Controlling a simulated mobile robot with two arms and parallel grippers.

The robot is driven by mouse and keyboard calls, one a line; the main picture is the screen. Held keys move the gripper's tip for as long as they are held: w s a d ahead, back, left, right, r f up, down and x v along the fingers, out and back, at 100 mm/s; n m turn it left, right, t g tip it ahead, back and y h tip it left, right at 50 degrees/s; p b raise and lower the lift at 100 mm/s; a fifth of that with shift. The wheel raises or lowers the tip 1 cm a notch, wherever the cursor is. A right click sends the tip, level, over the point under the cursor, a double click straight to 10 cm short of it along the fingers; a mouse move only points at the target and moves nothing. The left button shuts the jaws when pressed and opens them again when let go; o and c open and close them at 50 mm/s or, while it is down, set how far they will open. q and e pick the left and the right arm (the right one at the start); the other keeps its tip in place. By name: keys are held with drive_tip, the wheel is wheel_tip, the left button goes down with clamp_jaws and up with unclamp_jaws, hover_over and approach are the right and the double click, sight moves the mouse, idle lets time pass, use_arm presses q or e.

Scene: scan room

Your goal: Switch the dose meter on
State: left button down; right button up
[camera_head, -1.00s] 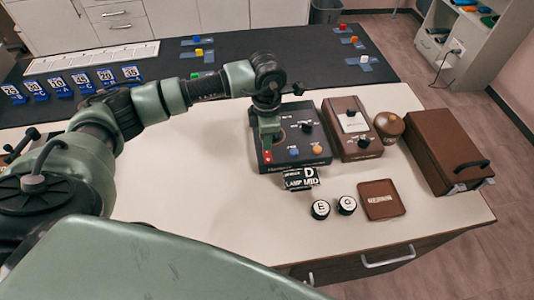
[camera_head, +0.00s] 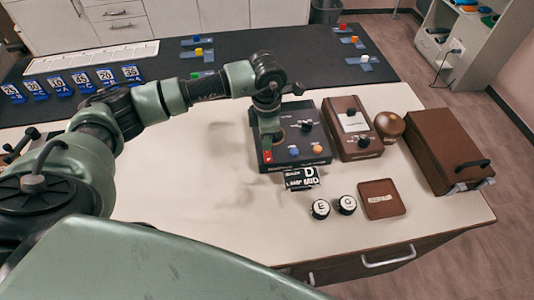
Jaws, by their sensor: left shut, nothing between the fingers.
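A dark box (camera_head: 313,143) with a black knob, a blue button (camera_head: 293,152) and an orange button (camera_head: 318,150) stands on the white table. Right of it is a brown meter box (camera_head: 363,144) with a white dial face (camera_head: 353,121) and black knobs. I cannot read which of the two is labelled as the dose meter. My left gripper (camera_head: 268,157) points down, shut and empty, at the left part of the dark box's top. A small red spot shows at its tip, and the gripper hides that part of the panel. I cannot tell whether it touches. My right gripper is not in view.
A black sign (camera_head: 301,179) stands before the dark box. Two round caps, E (camera_head: 320,209) and O (camera_head: 346,205), and a brown square pad (camera_head: 381,199) lie in front. A brown round object (camera_head: 389,126) and a brown case (camera_head: 444,150) stand right. The table's left-middle is clear.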

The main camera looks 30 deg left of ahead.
use_arm(q)
drive_tip(key=shift+f+b, duration=0.65)
drive_tip(key=shift+f, duration=0.15)
idle(0.4)
drive_tip(key=shift+r+p, duration=0.55)
drive_tip(key=shift+r, duration=0.35)
drive_tip(key=shift+r+p, duration=1.35)
drive_tip(key=shift+r, duration=1.3)
drive_tip(key=shift+f, duration=0.1)
